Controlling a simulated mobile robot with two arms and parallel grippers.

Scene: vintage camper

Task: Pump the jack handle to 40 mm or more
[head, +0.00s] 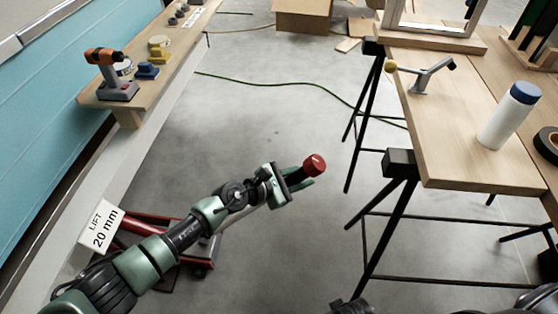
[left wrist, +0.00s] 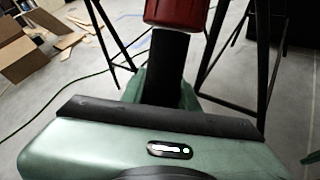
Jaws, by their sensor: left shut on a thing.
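The red jack (head: 150,222) stands on the floor at the lower left of the head view, partly hidden behind my left arm. A white sign (head: 101,227) beside it reads "LIFT 20 mm". My left gripper (head: 297,182) is shut on the jack handle, just below its red end grip (head: 315,165). In the left wrist view the red grip (left wrist: 178,12) tops a dark bar (left wrist: 164,70) between my green fingers. Most of the handle's length is hidden by my arm. My right gripper is not in view.
A wooden shelf (head: 135,90) with an orange-black drill (head: 110,75) runs along the teal camper wall at left. A trestle workbench (head: 460,150) with a white bottle (head: 510,115) stands at right. A green cable (head: 300,83) crosses the otherwise clear floor between them.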

